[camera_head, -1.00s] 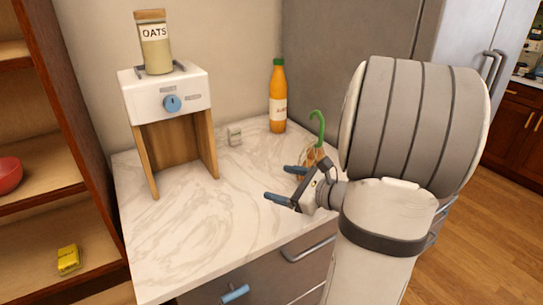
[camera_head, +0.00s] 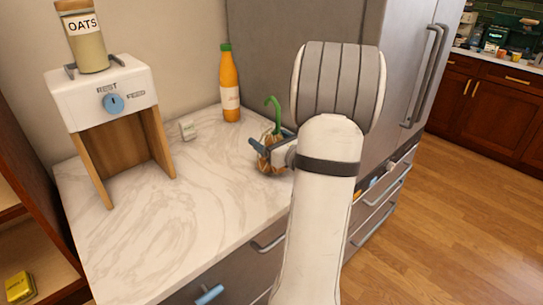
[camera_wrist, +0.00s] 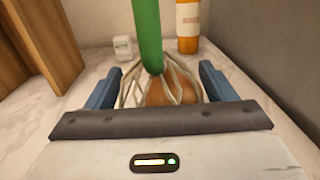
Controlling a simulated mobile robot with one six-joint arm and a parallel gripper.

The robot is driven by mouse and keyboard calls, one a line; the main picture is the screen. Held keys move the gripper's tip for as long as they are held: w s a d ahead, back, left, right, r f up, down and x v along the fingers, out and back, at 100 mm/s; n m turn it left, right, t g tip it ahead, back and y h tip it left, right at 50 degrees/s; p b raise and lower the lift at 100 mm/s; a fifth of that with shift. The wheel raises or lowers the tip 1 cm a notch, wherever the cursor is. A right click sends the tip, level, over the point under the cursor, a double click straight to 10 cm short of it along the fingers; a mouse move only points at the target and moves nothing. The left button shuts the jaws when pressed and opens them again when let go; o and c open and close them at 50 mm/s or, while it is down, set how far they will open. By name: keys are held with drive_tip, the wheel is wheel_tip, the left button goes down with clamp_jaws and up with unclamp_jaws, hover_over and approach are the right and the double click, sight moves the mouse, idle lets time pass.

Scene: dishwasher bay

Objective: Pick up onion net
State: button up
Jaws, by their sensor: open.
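The onion net (camera_head: 270,158) stands on the marble counter, with brown onions in pale netting and a green hooked handle (camera_head: 275,112) rising from its top. My gripper (camera_head: 268,150) is at the net, partly covering it in the head view. In the wrist view my gripper (camera_wrist: 160,88) is open, with one blue finger on each side of the net (camera_wrist: 165,90). The green handle (camera_wrist: 147,35) rises between and beyond the fingers. I cannot tell whether either finger touches the netting.
An orange bottle (camera_head: 230,88) stands behind the net near the fridge (camera_head: 300,30). A small white box (camera_head: 187,130) is on the counter by the wall. A white-topped dispenser (camera_head: 100,90) with an oats jar (camera_head: 83,38) stands at the left. The front counter is clear.

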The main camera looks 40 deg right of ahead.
drive_tip(key=shift+w, duration=0.25)
drive_tip(key=shift+c, duration=0.6)
clamp_jaws()
